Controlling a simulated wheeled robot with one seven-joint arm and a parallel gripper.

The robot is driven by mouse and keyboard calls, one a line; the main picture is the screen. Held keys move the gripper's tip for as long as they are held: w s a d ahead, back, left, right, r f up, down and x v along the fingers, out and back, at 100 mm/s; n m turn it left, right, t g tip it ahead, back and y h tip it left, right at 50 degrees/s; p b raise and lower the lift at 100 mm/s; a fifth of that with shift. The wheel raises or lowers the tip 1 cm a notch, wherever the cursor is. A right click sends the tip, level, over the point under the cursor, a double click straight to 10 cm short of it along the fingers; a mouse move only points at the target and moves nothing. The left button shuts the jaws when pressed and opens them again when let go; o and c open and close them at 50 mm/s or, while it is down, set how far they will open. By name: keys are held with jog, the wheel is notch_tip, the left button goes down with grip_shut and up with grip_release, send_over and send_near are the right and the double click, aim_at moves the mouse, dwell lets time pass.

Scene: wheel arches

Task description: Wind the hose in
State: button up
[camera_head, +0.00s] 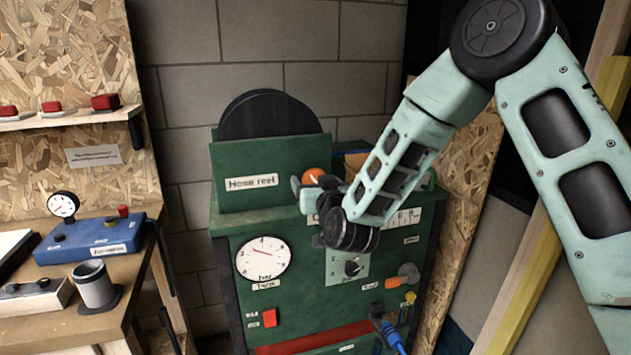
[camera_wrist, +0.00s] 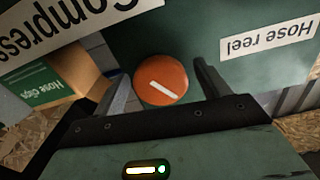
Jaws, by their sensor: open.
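The hose reel unit is a green cabinet; its upright panel carries a "Hose reel" label (camera_head: 251,183), with the dark round reel (camera_head: 265,114) behind the panel. An orange round knob (camera_head: 313,176) with a white line stands at the panel's right edge; in the wrist view the orange knob (camera_wrist: 161,79) sits between my fingers. My gripper (camera_wrist: 160,88) is open, with one finger on each side of the knob; contact cannot be told. In the head view my gripper (camera_head: 308,188) is partly hidden by my wrist.
The cabinet front has a tank dial (camera_head: 263,259), a red switch (camera_head: 269,318), a selector knob (camera_head: 352,267) and a blue hose (camera_head: 391,335). A "Hose clips" box (camera_wrist: 68,84) stands close by. A bench with a blue gauge box (camera_head: 90,241) is at left.

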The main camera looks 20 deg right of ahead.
jog(key=c, duration=1)
jog(key=shift+f+m+b, duration=0.15)
jog(key=shift+m+b, duration=0.15)
jog(key=shift+b, duration=0.15)
jog(key=m+b, duration=0.2)
jog(key=b, duration=0.1)
jog(key=shift+f+m, duration=0.1)
jog(key=shift+m, duration=0.2)
jog(key=m+b, duration=0.3)
jog(key=shift+m+b, duration=0.3)
jog(key=shift+b, duration=0.05)
jog(key=shift+r, duration=0.2)
